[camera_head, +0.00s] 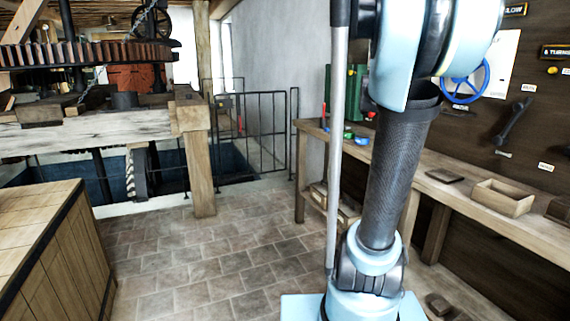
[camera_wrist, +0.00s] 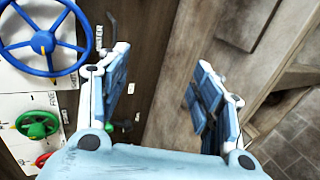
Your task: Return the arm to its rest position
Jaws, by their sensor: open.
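My gripper (camera_wrist: 163,82) shows in the wrist view with its two pale blue and white fingers spread apart. Nothing is held between them; only dark boarding and part of the wooden bench show behind. A blue handwheel (camera_wrist: 42,42) is to the left of the fingers, apart from them, with a green wheel (camera_wrist: 37,125) and part of a red wheel (camera_wrist: 42,159) below it. In the head view my arm stands upright and bent at the top, and the blue handwheel (camera_head: 486,78) is partly hidden behind it. My gripper is out of sight in the head view.
A workbench (camera_head: 455,196) runs along the right wall with an open wooden box (camera_head: 503,197) on it. A wooden counter (camera_head: 40,225) stands at the near left. Mill gearing (camera_head: 85,54) and a black railing (camera_head: 265,120) are behind. The tiled floor (camera_head: 190,260) between is clear.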

